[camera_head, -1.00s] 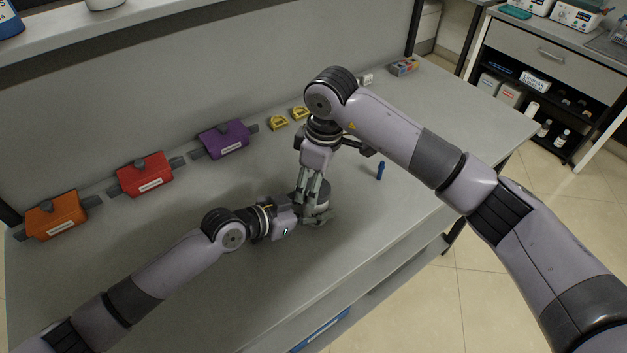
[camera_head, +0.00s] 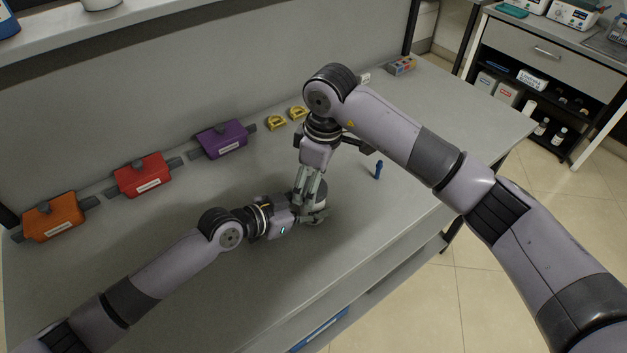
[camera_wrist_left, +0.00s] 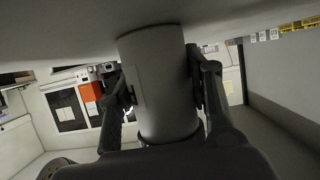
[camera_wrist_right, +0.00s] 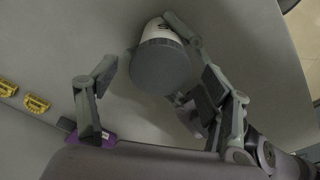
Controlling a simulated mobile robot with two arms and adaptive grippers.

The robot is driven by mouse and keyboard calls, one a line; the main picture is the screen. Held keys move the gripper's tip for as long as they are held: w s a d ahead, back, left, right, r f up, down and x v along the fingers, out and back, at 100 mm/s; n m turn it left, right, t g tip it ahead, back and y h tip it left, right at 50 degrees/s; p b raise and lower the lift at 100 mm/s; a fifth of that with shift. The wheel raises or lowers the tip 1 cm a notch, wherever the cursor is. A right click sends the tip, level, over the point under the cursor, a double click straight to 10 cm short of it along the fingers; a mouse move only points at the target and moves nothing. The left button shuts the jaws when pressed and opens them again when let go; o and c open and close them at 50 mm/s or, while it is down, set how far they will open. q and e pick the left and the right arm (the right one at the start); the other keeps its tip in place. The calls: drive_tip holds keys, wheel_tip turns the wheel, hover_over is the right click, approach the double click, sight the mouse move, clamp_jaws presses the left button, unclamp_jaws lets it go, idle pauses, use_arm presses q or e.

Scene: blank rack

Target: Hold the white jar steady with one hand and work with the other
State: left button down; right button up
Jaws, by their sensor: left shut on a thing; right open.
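The white jar (camera_head: 321,194) stands on the bench, partly hidden by both grippers in the head view. In the right wrist view its white body (camera_wrist_right: 158,30) and round grey lid (camera_wrist_right: 160,66) show. My left gripper (camera_head: 315,212) is shut around the jar's side; in the left wrist view the jar (camera_wrist_left: 163,85) sits between the two fingers. My right gripper (camera_head: 307,196) points down over the jar. It is open, with its fingers (camera_wrist_right: 160,78) apart on either side of the lid; I cannot tell if they touch it.
Orange (camera_head: 53,218), red (camera_head: 143,175) and purple (camera_head: 221,139) boxes line the back of the bench. Two yellow pieces (camera_head: 276,122) lie beside them. A small blue item (camera_head: 378,170) stands right of the jar.

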use_arm(q)
drive_tip(key=shift+f, duration=0.1)
use_arm(e)
wheel_tip(320, 180, up, 4)
drive_tip(key=shift+r, duration=0.1)
drive_tip(key=shift+n, duration=0.3)
drive_tip(key=shift+c, duration=0.5)
